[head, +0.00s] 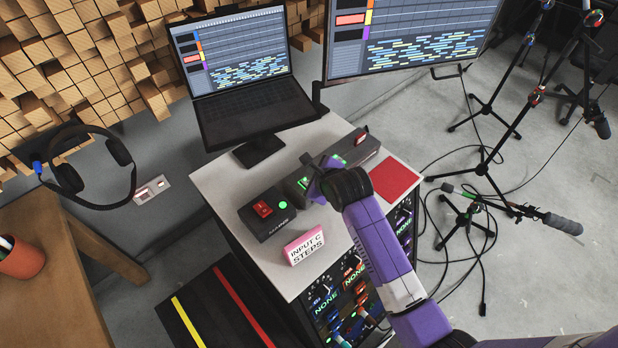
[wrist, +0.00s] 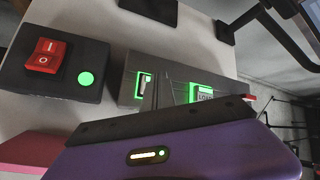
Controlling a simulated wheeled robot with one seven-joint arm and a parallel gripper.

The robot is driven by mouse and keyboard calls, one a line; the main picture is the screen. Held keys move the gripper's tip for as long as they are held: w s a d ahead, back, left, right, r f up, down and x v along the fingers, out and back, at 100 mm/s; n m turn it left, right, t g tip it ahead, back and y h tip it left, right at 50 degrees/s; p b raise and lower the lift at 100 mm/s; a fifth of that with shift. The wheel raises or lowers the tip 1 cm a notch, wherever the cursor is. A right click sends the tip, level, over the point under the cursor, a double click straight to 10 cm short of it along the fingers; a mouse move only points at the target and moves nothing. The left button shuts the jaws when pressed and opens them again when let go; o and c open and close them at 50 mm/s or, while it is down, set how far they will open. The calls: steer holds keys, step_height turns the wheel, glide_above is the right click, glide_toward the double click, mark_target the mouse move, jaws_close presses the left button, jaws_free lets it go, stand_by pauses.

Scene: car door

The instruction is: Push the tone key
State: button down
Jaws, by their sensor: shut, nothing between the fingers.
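A dark grey control box (head: 365,152) stands on the white cabinet top, partly hidden behind my gripper. In the wrist view the box (wrist: 172,75) shows a green-outlined slot with a small lever (wrist: 143,92) and a green-lit key (wrist: 204,92) with a partly covered label. I cannot read the word "tone" on any key. My gripper (head: 309,168) is over the left part of this box, shut and empty. I cannot tell whether it touches the box.
A black box with a red rocker switch (head: 262,209) and a green light sits left of my gripper. A pink-edged sign (head: 304,246) reads "INPUT C STEPS". A red pad (head: 394,178) lies right. A laptop (head: 240,75) and monitor (head: 405,40) stand behind; microphone stands are right.

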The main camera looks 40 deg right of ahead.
steer(key=shift+r, duration=0.1)
steer(key=shift+r+p, duration=0.3)
steer(key=shift+p, duration=0.3)
steer(key=shift+r, duration=0.1)
step_height(320, 180, up, 6)
steer(key=p, duration=0.5)
steer(key=shift+p, duration=0.35)
stand_by(0.3)
